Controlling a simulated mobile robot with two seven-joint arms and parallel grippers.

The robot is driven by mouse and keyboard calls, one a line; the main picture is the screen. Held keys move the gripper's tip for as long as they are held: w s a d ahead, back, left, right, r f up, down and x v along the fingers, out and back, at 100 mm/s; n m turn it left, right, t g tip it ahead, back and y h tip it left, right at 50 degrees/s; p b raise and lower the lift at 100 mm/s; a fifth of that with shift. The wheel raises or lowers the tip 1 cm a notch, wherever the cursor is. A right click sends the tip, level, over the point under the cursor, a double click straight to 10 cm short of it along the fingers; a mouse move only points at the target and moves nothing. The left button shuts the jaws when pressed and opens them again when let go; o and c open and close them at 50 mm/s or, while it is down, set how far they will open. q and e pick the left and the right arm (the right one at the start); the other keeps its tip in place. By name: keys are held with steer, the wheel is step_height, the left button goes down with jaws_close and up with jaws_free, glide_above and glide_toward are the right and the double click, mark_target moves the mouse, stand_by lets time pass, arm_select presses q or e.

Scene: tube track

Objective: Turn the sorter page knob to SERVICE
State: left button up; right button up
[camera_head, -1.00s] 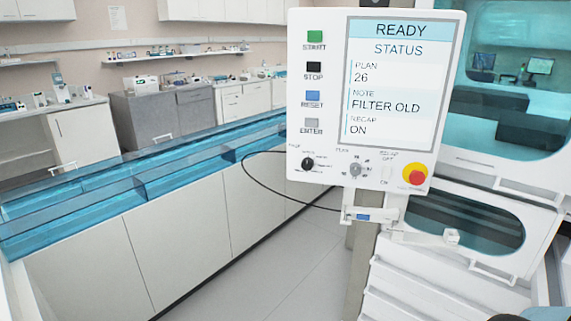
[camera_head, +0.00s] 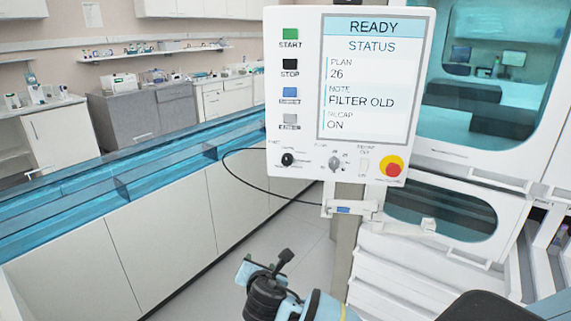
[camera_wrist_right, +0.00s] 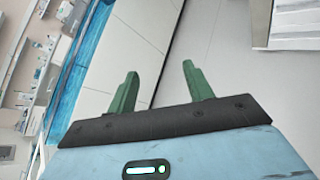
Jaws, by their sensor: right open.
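The white control panel (camera_head: 276,105) stands right of centre in the head view. Its screen (camera_head: 372,85) reads READY, STATUS, PLAN 26, NOTE FILTER OLD, RECAP ON. The black page knob (camera_head: 288,159) is at the panel's lower left; its surrounding labels are too small to read, so its setting cannot be told. My right gripper (camera_head: 266,264) is below the panel, apart from the knob. In the right wrist view its green fingers (camera_wrist_right: 160,82) are spread and empty, with floor and cabinet fronts beyond. My left gripper is not in view.
A grey plan knob (camera_head: 335,161), a recap switch (camera_head: 364,166) and a red stop button (camera_head: 391,168) sit right of the page knob. Several coloured buttons line the left edge above. A black cable (camera_head: 227,163) loops left. A blue-covered track (camera_head: 150,173) runs along the left.

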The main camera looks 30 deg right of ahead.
steer(key=w+d+r+n+t+h, duration=0.1)
steer(key=w+d+r+h, duration=0.1)
steer(key=r, duration=0.3)
steer(key=w+d+r+n+h, duration=0.1)
steer(key=w+d+r+h, duration=0.1)
steer(key=r, duration=0.4)
steer(key=n+h, duration=0.2)
steer(key=h, duration=0.2)
glide_toward(286, 161)
steer(key=shift+x, duration=4.25)
steer(key=c, duration=1)
